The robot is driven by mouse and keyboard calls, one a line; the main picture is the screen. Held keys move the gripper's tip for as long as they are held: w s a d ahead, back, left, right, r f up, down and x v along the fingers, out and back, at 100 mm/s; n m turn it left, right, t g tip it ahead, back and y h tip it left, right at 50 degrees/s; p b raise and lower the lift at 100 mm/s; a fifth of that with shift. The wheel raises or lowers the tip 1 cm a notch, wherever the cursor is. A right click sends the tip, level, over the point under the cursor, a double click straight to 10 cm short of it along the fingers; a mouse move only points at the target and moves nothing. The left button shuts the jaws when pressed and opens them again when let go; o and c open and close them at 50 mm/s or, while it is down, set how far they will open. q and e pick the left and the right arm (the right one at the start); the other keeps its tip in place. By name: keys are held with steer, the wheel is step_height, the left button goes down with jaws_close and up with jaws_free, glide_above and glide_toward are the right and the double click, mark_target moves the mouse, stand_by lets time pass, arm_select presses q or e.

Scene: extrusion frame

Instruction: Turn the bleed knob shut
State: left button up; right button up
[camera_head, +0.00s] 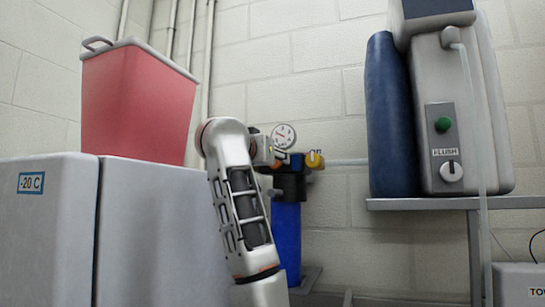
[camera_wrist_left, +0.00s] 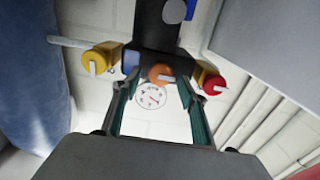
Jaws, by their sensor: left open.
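A dark filter unit with a blue bowl (camera_head: 287,235) stands against the wall behind my left arm. In the left wrist view it carries a yellow knob (camera_wrist_left: 95,63), an orange knob (camera_wrist_left: 161,74) and a red knob (camera_wrist_left: 213,85), each with a pale pointer bar. I cannot read which is labelled bleed. My left gripper (camera_wrist_left: 158,82) is open, its two fingers on either side of the orange knob; contact cannot be told. In the head view my left gripper (camera_head: 272,158) is beside the unit, left of the yellow knob (camera_head: 315,160). The red knob is hidden there.
A round gauge (camera_head: 284,136) sits close above the gripper. A red bin (camera_head: 137,105) stands on the grey freezer (camera_head: 150,225) at left. At right, a shelf (camera_head: 450,202) holds a blue cylinder (camera_head: 388,115) and a machine with a FLUSH knob (camera_head: 451,172).

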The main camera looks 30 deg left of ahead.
arm_select(q)
steer(key=shift+w+a, duration=0.1)
steer(key=shift+w, duration=0.25)
steer(key=c, duration=1.1)
steer(key=shift+o, duration=0.2)
